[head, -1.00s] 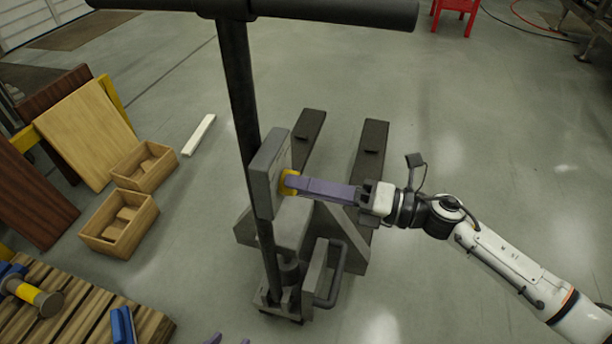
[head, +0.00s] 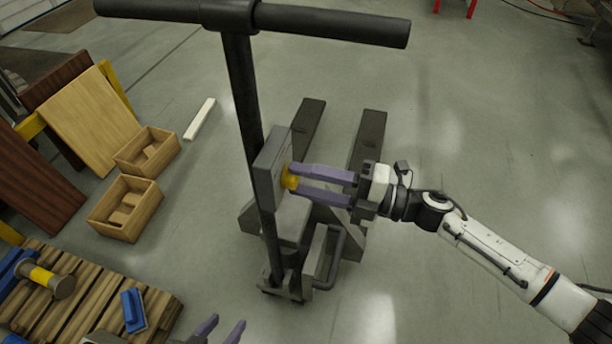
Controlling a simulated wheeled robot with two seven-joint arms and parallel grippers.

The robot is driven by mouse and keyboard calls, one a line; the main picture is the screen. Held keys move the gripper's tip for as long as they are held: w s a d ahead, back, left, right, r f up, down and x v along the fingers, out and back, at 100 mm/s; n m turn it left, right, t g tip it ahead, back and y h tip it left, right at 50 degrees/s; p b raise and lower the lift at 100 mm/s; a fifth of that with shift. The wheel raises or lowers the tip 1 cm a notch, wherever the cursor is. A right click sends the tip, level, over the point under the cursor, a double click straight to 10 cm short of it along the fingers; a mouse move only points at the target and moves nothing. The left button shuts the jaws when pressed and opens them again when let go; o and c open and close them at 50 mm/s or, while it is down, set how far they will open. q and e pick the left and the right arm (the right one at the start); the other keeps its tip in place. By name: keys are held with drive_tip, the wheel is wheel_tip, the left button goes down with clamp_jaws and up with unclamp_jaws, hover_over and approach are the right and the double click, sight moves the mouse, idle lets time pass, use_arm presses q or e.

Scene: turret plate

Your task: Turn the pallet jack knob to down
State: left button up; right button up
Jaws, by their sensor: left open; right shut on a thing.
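The pallet jack has a dark upright post with a grey box (head: 270,170) on it. The knob's marking and pointing direction are too small to read. My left gripper (head: 221,328) shows only as two purple fingertips at the bottom edge, apart and empty.
The jack's black handle bar (head: 330,25) crosses the top, and its forks (head: 368,140) point away. Wooden boxes (head: 126,208), leaning boards (head: 90,115) and a pallet with tools (head: 85,300) stand at the left.

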idle(0.4)
drive_tip(key=o, duration=1)
drive_tip(key=shift+o, duration=0.2)
drive_tip(key=shift+d, duration=0.1)
drive_tip(key=b+v, duration=0.1)
drive_tip(key=v, duration=0.9)
